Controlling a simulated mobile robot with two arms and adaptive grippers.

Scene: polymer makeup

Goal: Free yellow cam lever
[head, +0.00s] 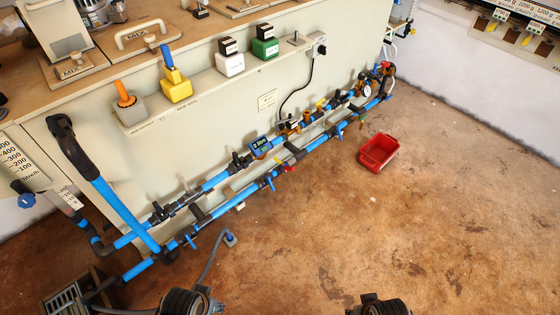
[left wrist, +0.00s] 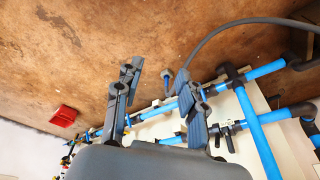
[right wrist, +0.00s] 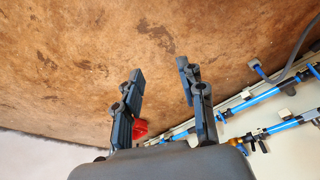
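Small yellow parts sit on the pipework in the head view, one of them a yellow fitting (head: 322,104) on the upper blue pipe. They are too small to tell which is the yellow cam lever or how it is held. A yellow block with a blue handle (head: 176,86) stands on the wall shelf. My left gripper (left wrist: 158,75) is open and empty, with blue pipes beyond its fingers. My right gripper (right wrist: 160,72) is open and empty over the brown floor. In the head view only dark parts of my arms show at the bottom edge, well short of the yellow fitting.
Two blue pipe runs (head: 340,130) with valves and a blue meter (head: 260,146) lie along the cabinet's foot. A red bin (head: 379,152) stands on the floor (head: 420,220), which is clear around it. A grey hose (head: 211,258) lies at the lower left.

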